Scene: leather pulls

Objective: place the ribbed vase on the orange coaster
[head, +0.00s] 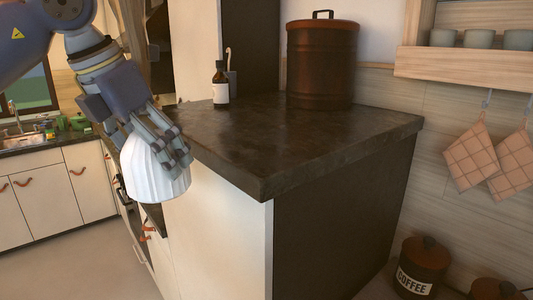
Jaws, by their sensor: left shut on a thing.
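The white ribbed vase (150,178) is in the head view, left of the near counter's edge. My left gripper (170,150) is shut on it from above and covers its upper right part. The vase hangs in front of the white cabinet side, with its lower end below the level of the counter top, apart from any surface that I can see. The orange coaster is not visible in this view. My right gripper is not in view.
The dark counter (270,135) has a wide bare area in front. A brown bottle (220,88) and a large rusty canister (321,65) stand at its back. A coffee tin (421,264) is on the floor at right. Pot holders (473,157) hang on the wall.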

